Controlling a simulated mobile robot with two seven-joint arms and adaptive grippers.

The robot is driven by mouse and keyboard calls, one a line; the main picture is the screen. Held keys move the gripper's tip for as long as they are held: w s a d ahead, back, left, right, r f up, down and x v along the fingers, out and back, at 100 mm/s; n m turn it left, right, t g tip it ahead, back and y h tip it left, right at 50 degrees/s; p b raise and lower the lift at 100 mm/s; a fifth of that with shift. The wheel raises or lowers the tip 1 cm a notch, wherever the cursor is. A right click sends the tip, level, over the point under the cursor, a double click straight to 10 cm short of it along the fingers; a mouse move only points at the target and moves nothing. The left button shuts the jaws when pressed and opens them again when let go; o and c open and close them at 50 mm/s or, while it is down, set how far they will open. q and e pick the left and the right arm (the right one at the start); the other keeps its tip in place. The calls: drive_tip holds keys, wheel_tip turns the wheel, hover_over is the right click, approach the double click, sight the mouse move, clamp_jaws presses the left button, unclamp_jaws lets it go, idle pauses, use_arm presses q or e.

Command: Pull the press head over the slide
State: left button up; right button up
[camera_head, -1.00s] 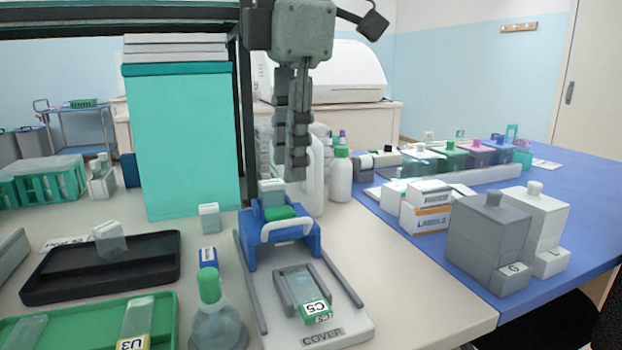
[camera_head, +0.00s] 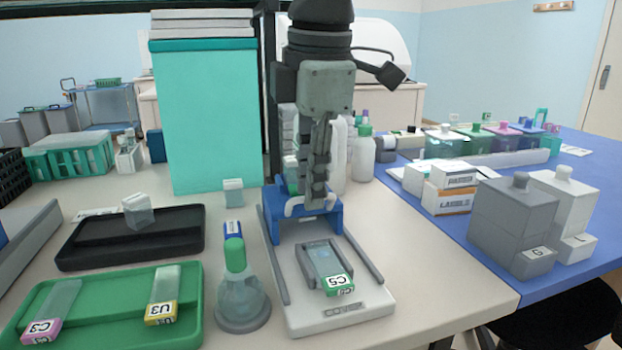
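The blue press head (camera_head: 281,229) stands across the rails at the back of the white cover station (camera_head: 345,315). It has a pale handle (camera_head: 291,210) on its front. The slide labelled C5 (camera_head: 325,263) lies in the grey holder in front of the press head, uncovered, its green label end (camera_head: 338,286) toward me. My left gripper (camera_head: 316,204) points down, its fingertips at the handle and hiding its middle. The fingers overlap in this view, so I cannot tell whether they are shut on it. My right gripper is not in view.
A green tray (camera_head: 100,320) with slides C3 and U3 and a black tray (camera_head: 75,261) lie further left. A turquoise block (camera_head: 210,120) rises behind. Grey and white containers (camera_head: 513,225) stand right.

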use_arm(q)
clamp_jaws()
drive_tip(key=shift+s, duration=0.1)
drive_tip(key=s+d+b, duration=0.1)
drive_tip(key=s, duration=0.1)
drive_tip(key=s+d+b, duration=0.1)
drive_tip(key=s, duration=0.2)
drive_tip(key=s+b, duration=0.1)
drive_tip(key=s, duration=0.2)
drive_tip(key=shift+s+d, duration=0.25)
drive_tip(key=shift+d, duration=0.15)
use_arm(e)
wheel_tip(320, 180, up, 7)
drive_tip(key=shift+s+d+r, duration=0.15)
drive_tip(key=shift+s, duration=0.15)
use_arm(q)
drive_tip(key=shift+o, duration=1.8)
unclamp_jaws()
drive_tip(key=shift+s, duration=0.1)
